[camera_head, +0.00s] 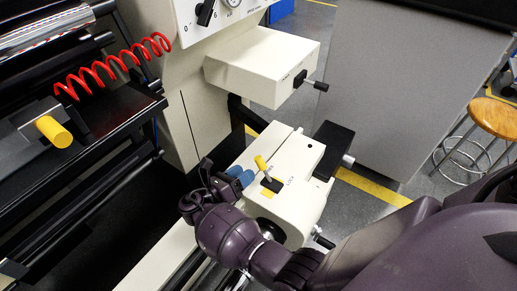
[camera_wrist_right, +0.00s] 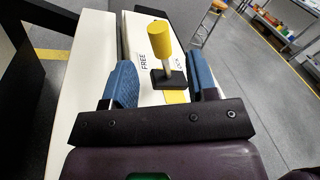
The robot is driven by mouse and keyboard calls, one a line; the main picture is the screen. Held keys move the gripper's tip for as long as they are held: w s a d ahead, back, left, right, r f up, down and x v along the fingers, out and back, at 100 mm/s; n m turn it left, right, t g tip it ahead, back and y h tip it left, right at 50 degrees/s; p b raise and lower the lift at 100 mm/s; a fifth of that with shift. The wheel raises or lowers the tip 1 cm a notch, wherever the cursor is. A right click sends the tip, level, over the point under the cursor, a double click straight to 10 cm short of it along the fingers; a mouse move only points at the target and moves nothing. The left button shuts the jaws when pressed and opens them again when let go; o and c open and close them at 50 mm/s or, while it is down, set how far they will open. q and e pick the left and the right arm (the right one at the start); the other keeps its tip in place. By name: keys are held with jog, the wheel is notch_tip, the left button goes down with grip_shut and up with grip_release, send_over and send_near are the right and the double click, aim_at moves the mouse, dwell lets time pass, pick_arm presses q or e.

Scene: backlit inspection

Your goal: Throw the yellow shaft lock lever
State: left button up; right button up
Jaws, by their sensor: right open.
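The yellow shaft lock lever (camera_head: 262,164) stands on a black base plate on top of a cream machine housing (camera_head: 301,154). In the right wrist view its yellow knob (camera_wrist_right: 160,40) sits on a pale stem, with FREE lettering to its left and LOCK to its right. The stem leans slightly towards the FREE side there. My right gripper (camera_head: 240,175) is open beside the lever, at its left in the head view. In the right wrist view its blue fingers (camera_wrist_right: 162,72) lie on either side of the lever, apart from it. My left gripper is not in view.
A cream box with a black-knobbed handle (camera_head: 314,84) overhangs behind the housing. A black block (camera_head: 333,147) sits right of the housing. Another yellow knob (camera_head: 53,131) and a red coiled hose (camera_head: 110,68) are at left. A stool (camera_head: 490,117) stands far right.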

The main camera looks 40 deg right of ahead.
aim_at(259, 162)
jog(key=d, duration=0.7)
jog(key=shift+w+b, duration=0.35)
grip_shut()
